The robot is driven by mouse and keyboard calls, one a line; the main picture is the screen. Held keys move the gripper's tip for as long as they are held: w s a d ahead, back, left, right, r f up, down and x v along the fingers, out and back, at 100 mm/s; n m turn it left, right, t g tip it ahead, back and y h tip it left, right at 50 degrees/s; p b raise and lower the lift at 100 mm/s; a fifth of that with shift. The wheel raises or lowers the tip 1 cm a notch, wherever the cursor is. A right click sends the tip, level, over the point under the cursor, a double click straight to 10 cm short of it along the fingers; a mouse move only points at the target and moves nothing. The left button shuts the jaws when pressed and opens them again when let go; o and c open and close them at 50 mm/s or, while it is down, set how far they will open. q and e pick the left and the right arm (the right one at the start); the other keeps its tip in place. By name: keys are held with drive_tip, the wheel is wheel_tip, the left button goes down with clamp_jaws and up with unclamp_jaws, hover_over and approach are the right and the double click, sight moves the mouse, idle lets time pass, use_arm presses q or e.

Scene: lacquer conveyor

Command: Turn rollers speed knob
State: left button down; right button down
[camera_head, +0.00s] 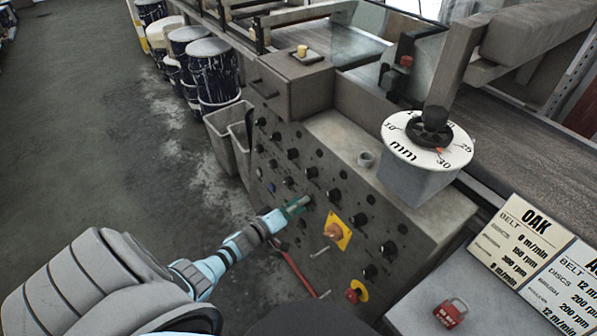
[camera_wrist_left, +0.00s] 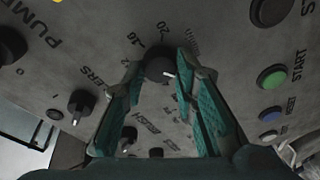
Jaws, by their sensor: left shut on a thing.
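The control panel (camera_head: 330,245) is a grey sloped face with several dark knobs. My left gripper (camera_head: 298,204) reaches it from the left, its teal fingers at the panel face. In the left wrist view, the gripper's fingertips (camera_wrist_left: 163,75) are shut on a dark round knob (camera_wrist_left: 158,64) with a white pointer mark. A scale with 10 and 20 is printed around this knob. In the head view the gripper covers the held knob. My right gripper is not in view.
A yellow-backed rotary switch (camera_head: 334,231) and a red-and-yellow button (camera_head: 356,291) are lower right of the gripper. A red padlock (camera_head: 451,312) lies near sign boards (camera_head: 520,240).

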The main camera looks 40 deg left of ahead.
use_arm(q)
drive_tip(key=c, duration=1.3)
unclamp_jaws()
drive_tip(key=shift+s, duration=0.1)
drive_tip(key=s+a+r, duration=0.1)
drive_tip(key=s, duration=1)
drive_tip(key=shift+s+r, duration=0.35)
drive_tip(key=shift+a, duration=0.1)
